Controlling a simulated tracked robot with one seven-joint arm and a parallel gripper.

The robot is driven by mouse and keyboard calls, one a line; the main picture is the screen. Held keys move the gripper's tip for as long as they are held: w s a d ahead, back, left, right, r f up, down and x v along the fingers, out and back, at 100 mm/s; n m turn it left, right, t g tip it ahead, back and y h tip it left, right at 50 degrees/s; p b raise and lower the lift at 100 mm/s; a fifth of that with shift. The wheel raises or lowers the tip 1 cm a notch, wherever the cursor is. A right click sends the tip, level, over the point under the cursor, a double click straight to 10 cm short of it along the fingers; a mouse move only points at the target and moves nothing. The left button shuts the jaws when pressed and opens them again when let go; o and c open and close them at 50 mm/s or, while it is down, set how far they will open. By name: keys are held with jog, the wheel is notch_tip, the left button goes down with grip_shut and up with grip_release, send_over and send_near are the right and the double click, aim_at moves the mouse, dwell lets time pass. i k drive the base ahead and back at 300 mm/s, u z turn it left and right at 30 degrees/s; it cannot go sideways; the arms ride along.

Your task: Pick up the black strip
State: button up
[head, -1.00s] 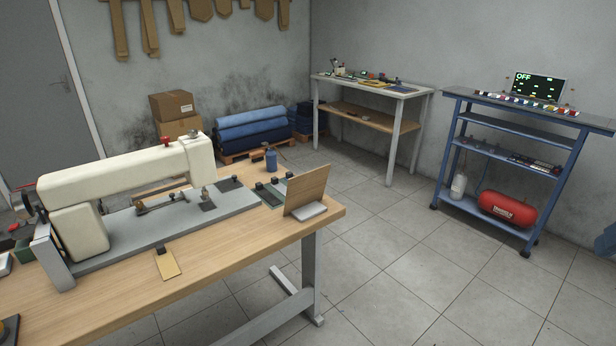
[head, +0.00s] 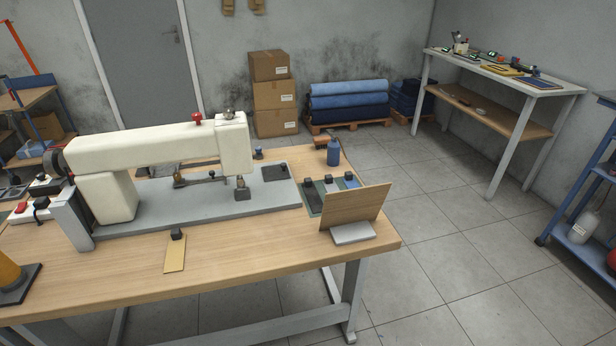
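I cannot make out a black strip for certain. On the wooden table (head: 270,285), a tan strip (head: 174,258) lies with a small black block (head: 177,234) at its far end. A dark plate (head: 274,173) lies on the grey bed of the sewing machine. My gripper is in no view.
A cream sewing machine (head: 150,147) fills the table's left half. A white workbench (head: 500,72) with small items stands at the back right, and blue shelving (head: 585,200) at the right edge. The tiled floor between is clear.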

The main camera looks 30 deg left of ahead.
aim_at(314, 199)
jog(key=u, duration=0.4)
jog(key=i, duration=0.9)
jog(key=u, duration=0.8)
jog(key=i, duration=0.45)
jog(key=u, duration=0.3)
jog(key=k, duration=0.8)
jog(key=u, duration=0.2)
jog(key=i, duration=0.8)
jog(key=z, duration=0.15)
